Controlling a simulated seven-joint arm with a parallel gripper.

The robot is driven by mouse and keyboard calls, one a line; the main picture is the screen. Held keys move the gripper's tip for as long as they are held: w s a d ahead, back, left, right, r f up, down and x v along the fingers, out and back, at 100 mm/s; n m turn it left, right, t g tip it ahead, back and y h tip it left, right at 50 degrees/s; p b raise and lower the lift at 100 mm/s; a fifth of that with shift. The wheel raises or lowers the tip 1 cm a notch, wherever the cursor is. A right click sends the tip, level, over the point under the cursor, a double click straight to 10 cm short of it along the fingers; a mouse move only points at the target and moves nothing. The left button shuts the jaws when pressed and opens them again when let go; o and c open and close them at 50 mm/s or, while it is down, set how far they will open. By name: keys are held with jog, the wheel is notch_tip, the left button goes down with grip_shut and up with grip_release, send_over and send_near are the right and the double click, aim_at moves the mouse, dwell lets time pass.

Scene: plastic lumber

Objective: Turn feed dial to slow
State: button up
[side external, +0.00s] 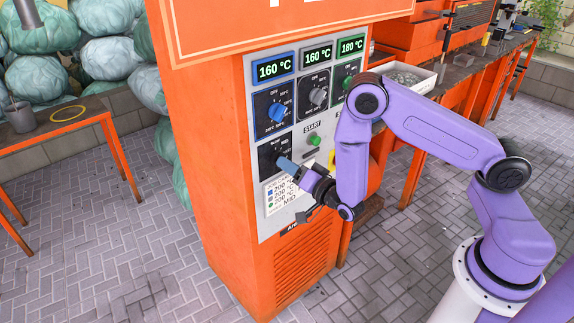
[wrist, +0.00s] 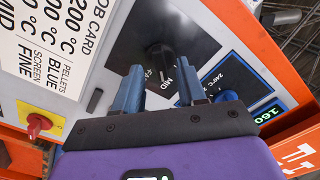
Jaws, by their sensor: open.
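The feed dial (wrist: 160,57) is a black knob on a black plate, shown in the wrist view just beyond my fingertips. The word MID is printed beside it; other labels are partly covered, and I cannot read its exact setting. My gripper (wrist: 160,78) is open, with one blue finger to each side of the knob's line and the knob ahead of the gap. I cannot tell whether the fingers touch it. In the side view my gripper (side external: 287,165) reaches the lower left dial plate (side external: 268,155), and the fingers hide most of the knob.
Above are a blue knob (side external: 277,112), a grey knob (side external: 318,96) and displays reading 160, 160 and 180 °C. A green start button (side external: 314,139) is to the right. A job card (wrist: 45,35) and a red switch (wrist: 36,125) are close by.

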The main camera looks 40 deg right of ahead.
jog(key=shift+w, duration=0.85)
grip_shut()
jog(key=shift+n, duration=0.4)
jog(key=shift+s+f+n, duration=0.1)
jog(key=shift+n, duration=4)
